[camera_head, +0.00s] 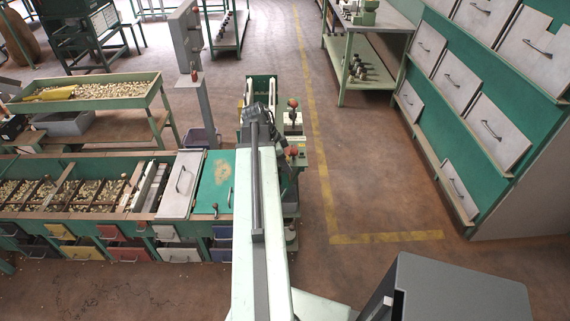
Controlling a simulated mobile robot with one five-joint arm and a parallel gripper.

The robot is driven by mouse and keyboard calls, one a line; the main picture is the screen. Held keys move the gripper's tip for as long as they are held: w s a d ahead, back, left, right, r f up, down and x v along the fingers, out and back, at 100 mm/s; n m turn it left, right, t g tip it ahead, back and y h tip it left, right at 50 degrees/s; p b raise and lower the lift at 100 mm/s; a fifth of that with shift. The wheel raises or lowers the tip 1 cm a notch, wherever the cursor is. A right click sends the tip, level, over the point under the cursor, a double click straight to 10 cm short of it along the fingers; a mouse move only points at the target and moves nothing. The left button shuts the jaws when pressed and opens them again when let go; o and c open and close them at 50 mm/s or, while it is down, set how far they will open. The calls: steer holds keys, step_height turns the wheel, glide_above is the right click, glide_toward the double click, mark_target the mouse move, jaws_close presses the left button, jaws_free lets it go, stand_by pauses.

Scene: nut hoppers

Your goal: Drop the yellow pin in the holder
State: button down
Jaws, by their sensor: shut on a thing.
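My gripper (260,113) is at the far end of my pale arm, low over a green machine stand (262,82) near the middle of the picture. It is small and dark here, and the arm partly covers it. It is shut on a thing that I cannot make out. I cannot pick out the yellow pin for certain. Small yellow spots show on the stand to the left and right of the gripper, too small to name. I cannot tell which part of the stand is the holder.
A green hopper bench (160,222) with nuts and coloured drawers stands to the left. A nut tray table (160,92) is behind it. Green and grey drawer cabinets (500,140) fill the right. A dark grey box (450,290) is at bottom right. The floor (375,190) between is clear.

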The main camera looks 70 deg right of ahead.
steer(key=c, duration=1)
jaws_free()
steer(key=shift+c, duration=0.2)
steer(key=p+v, duration=0.7)
steer(key=shift+r, duration=0.4)
steer(key=shift+w, duration=0.1)
